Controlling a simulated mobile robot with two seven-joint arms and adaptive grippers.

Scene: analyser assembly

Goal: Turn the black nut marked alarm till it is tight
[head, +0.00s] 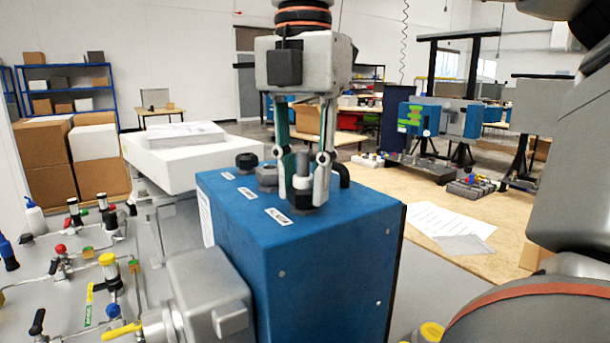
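A blue box (330,261) stands in the middle of the head view. Along its top are a far black nut (246,160), a middle grey-black nut (267,177) and a near black nut (304,202) with a grey stem. My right gripper (304,184) points straight down over the box, with one finger on each side of the near nut. The fingers appear closed against its sides and partly hide it. My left gripper is not in view.
A grey housing (208,290) and a yellow valve handle (121,331) sit at the box's front left. Small valves and tubing cover the grey bench at left. A white unit (190,158) stands behind. A wooden table (390,185) with papers (442,220) lies right.

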